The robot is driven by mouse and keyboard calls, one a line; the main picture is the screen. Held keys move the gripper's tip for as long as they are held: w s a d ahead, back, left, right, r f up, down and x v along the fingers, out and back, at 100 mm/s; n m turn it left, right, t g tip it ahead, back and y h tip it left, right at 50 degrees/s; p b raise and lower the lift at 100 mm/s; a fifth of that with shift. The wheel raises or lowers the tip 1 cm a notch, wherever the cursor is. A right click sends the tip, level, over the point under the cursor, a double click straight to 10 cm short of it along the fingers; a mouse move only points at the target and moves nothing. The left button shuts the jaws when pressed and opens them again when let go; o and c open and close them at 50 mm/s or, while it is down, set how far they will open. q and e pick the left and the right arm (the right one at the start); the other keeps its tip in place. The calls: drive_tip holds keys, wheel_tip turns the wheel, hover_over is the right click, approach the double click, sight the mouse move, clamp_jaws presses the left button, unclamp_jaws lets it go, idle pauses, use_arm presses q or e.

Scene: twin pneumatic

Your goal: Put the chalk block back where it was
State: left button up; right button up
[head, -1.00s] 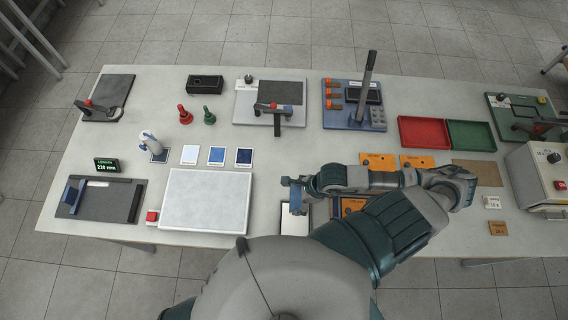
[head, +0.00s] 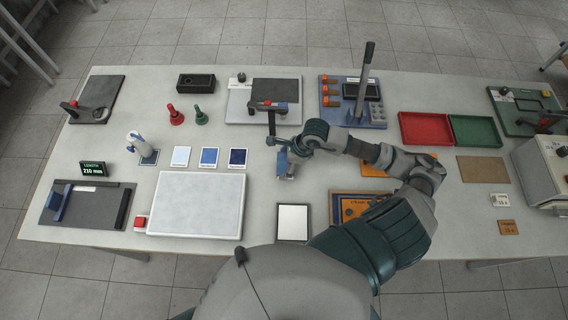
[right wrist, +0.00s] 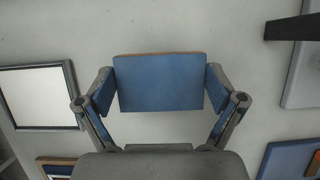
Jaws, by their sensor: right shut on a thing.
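My right gripper (head: 284,162) is shut on a blue block (right wrist: 160,84), held between its two fingers. In the right wrist view the block is a flat blue face with a thin brown upper edge; I take it to be the chalk block. In the head view it is a small blue shape (head: 282,161), partly covered by my gripper. It is over the bare middle of the table, beyond the framed white panel (head: 293,223) and right of the large white board (head: 197,203). The block's height above the table is hard to tell. My left gripper is not in view.
White, blue and dark blue cards (head: 209,157) lie left of my right gripper. A stand with a dark plate (head: 275,92) is beyond it, its dark arm reaching close. A blue fixture with a tall lever (head: 352,100) and red (head: 425,128) and green (head: 474,130) trays are further right.

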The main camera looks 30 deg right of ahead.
drive_tip(key=shift+s+d+f, duration=0.1)
drive_tip(key=shift+d+f, duration=0.75)
drive_tip(key=shift+f, duration=0.25)
drive_tip(key=o, duration=0.9)
drive_tip(key=shift+d, duration=0.1)
drive_tip(key=shift+c, duration=0.2)
drive_tip(key=shift+a+r, duration=0.1)
drive_tip(key=shift+a, duration=0.55)
drive_tip(key=shift+r, duration=0.25)
drive_tip(key=v, duration=0.5)
drive_tip(key=shift+d+f+b, duration=0.1)
drive_tip(key=shift+d+b, duration=0.1)
drive_tip(key=shift+b, duration=0.2)
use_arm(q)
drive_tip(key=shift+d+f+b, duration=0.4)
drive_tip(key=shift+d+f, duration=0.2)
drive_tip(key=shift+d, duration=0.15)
use_arm(e)
drive_tip(key=v, duration=0.6)
drive_tip(key=shift+r, duration=0.3)
